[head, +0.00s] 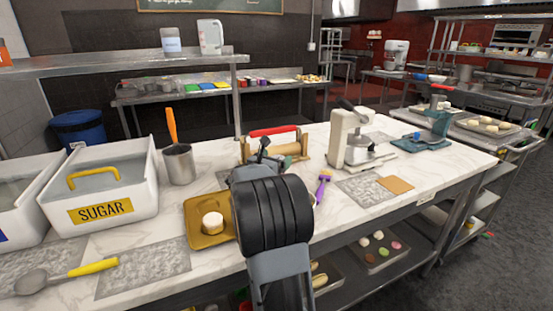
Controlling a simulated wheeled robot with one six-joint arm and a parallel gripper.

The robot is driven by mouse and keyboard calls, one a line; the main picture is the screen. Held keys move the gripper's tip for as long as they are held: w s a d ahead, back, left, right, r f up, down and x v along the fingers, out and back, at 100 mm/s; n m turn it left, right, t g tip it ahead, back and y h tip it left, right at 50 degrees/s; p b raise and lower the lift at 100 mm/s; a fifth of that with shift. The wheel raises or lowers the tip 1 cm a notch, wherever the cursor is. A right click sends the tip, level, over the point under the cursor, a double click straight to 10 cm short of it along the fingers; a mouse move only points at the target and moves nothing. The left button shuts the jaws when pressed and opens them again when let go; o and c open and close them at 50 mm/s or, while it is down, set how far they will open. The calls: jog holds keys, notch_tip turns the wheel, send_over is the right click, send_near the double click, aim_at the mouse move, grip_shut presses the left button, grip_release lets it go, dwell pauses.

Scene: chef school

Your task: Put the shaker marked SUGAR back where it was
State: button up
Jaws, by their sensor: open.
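No shaker with a readable SUGAR mark shows. The word SUGAR is on the yellow label of a white open bin (128,201) on the left of the marble counter. A small pale container with a blue band (172,41) stands on the raised shelf at the upper left; I cannot read its marking.
A brown tray with a round pale item (212,223) lies left of my arm. A metal cup (178,165) with an orange-handled tool stands behind it. A white press-like device (355,143) stands right. Bare grey speckled slabs (144,267) lie at the front left and right.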

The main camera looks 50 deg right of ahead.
jog(key=v, duration=1.1)
jog(key=shift+a, duration=0.2)
